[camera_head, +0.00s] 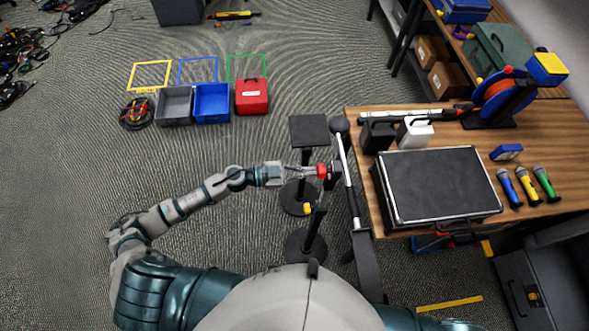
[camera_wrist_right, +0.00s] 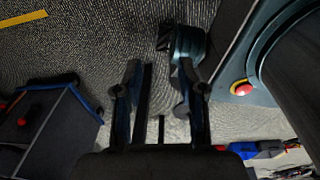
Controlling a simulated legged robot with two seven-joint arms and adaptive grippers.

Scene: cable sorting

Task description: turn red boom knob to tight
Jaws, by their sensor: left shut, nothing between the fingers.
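The red boom knob (camera_head: 321,171) shows in the head view on the dark boom clamp (camera_head: 335,168), at the left side of a microphone stand. My left arm reaches in from the left. My left gripper (camera_head: 311,171) is shut, with its tips right at the knob's left side; nothing is held between the fingers. Whether the tips touch the knob is too small to tell. The knob's marking cannot be read. My right gripper (camera_wrist_right: 158,88) shows in the right wrist view, open and empty, its fingers apart above the grey carpet.
A boom pole (camera_head: 346,165) with a dark ball end runs beside the table. A yellow knob (camera_head: 308,208) sits on a stand below. The wooden table (camera_head: 359,190) on the right bears a black case (camera_head: 440,184) and microphones. Open carpet lies left.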

